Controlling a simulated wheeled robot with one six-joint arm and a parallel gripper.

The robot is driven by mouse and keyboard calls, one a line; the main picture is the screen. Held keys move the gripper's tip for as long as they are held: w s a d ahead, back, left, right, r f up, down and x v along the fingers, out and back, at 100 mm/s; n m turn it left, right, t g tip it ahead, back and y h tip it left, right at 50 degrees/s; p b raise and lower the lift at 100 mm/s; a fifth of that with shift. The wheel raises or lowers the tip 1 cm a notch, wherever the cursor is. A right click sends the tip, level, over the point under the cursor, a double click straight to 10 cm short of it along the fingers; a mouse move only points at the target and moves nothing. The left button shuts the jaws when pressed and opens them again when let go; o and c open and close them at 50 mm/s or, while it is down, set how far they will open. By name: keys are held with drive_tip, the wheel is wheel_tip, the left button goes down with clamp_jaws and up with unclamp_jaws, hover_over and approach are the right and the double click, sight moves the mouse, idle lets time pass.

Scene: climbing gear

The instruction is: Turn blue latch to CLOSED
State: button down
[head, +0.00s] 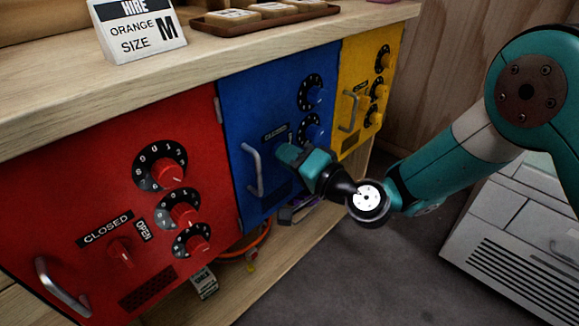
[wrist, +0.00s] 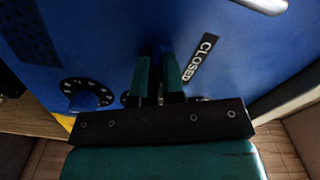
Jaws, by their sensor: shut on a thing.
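The blue door (head: 238,106) is in the middle of the row of lockers in the head view. The CLOSED label (wrist: 200,58) lies just right of the fingers.
A red door (head: 60,190) with dials, latch and handle stands left, a yellow door (head: 360,75) right. A wooden counter (head: 210,55) with a sign (head: 138,30) and a tray (head: 240,28) runs above. A grey cabinet (head: 510,225) stands at the right.

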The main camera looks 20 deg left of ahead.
drive_tip(key=shift+n+b, duration=6.4)
drive_tip(key=shift+b, duration=1.05)
drive_tip(key=c, duration=1.2)
unclamp_jaws()
